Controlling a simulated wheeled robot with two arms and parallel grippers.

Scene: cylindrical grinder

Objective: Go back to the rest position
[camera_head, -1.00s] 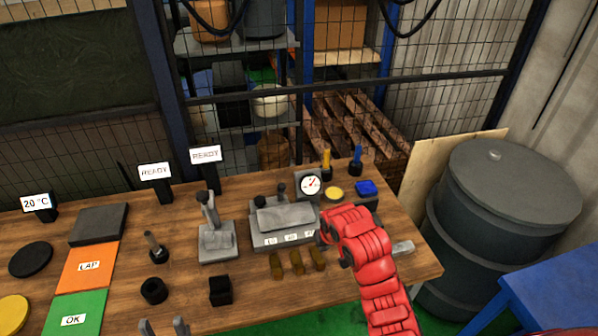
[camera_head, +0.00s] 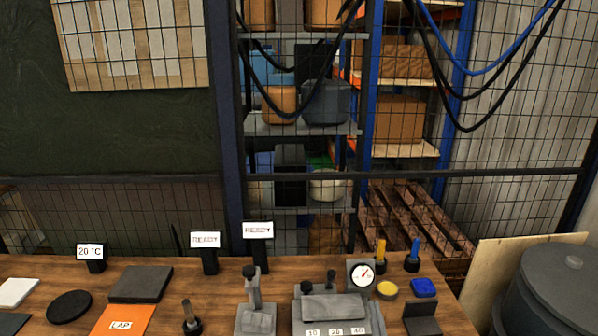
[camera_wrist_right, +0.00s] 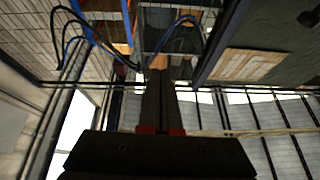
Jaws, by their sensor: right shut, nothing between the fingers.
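My right gripper (camera_wrist_right: 158,82) shows in the right wrist view, its two dark fingers close together, shut and empty. It points away from the bench, with the mesh fence and shelves beyond it. I cannot make out the right gripper in the head view. My left gripper is in neither current view.
The wooden bench (camera_head: 225,281) runs along the bottom of the head view. It carries a grey fixture (camera_head: 335,306), a dial gauge (camera_head: 362,275), a blue block (camera_head: 423,287), a lever device (camera_head: 254,312) and an orange LAP mat (camera_head: 122,320). A grey drum (camera_head: 560,285) stands at the right.

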